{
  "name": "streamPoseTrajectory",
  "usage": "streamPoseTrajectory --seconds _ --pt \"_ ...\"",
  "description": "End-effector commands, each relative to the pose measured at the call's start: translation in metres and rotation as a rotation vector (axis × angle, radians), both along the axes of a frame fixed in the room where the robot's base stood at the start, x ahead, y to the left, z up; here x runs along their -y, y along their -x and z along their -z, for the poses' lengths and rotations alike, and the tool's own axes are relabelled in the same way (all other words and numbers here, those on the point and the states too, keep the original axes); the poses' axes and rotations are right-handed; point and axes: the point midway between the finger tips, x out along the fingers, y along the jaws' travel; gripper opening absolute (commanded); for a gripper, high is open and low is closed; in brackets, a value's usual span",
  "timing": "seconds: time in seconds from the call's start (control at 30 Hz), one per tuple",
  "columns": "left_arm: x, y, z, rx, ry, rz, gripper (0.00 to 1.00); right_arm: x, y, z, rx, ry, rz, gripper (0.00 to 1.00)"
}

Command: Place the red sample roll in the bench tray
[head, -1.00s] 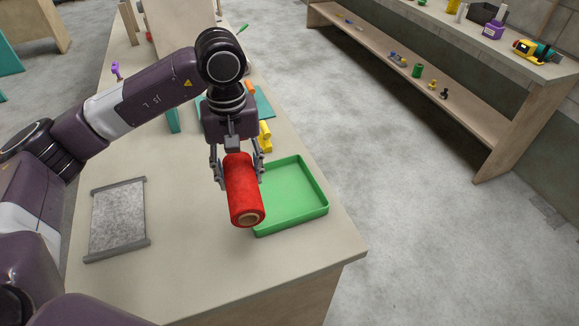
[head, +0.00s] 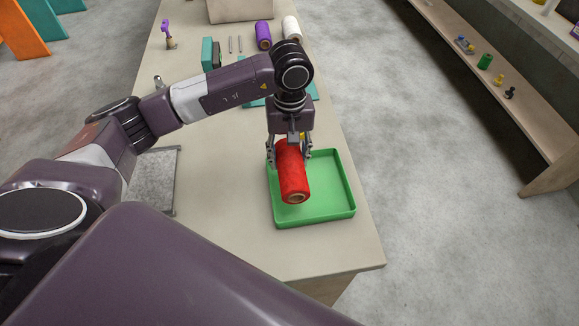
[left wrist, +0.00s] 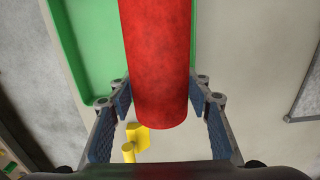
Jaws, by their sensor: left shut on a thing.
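The red sample roll (head: 292,172) is held by my left gripper (head: 289,156), whose fingers close on its sides. In the head view the roll lies in front of the left part of the green bench tray (head: 338,209), its cored end toward me. The left wrist view shows the roll (left wrist: 158,65) between the two fingers (left wrist: 160,115), with the tray rim (left wrist: 82,55) on either side of it and its near end reaching past the tray. I cannot tell how high it is above the tray floor. My right gripper is not in view.
A yellow object (left wrist: 137,138) stands on the bench close to the tray. A grey framed panel (head: 157,185) lies to the left. Purple (head: 263,35) and white (head: 291,28) rolls stand farther back. The bench front (head: 300,262) is clear.

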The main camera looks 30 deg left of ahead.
Motion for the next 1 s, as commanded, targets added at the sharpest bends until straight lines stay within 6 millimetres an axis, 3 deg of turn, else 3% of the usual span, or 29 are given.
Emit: streamPoseTrajectory --seconds 0.17,0.5,0.87,0.9,1.0 --pt "0.0 -0.001 0.016 0.001 0.001 0.001 0.11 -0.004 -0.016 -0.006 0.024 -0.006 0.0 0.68" --pt "0.001 0.0 0.056 -0.002 0.001 0.0 0.11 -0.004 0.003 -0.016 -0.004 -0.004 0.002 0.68" --pt "0.0 -0.001 0.062 0.002 0.0 0.001 0.11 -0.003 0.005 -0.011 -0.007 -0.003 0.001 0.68" --pt "0.0 0.0 0.062 0.001 -0.001 0.001 0.48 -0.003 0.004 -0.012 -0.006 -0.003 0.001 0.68" --pt "0.0 0.0 0.061 0.001 -0.001 0.001 0.52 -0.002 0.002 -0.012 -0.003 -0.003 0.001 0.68"
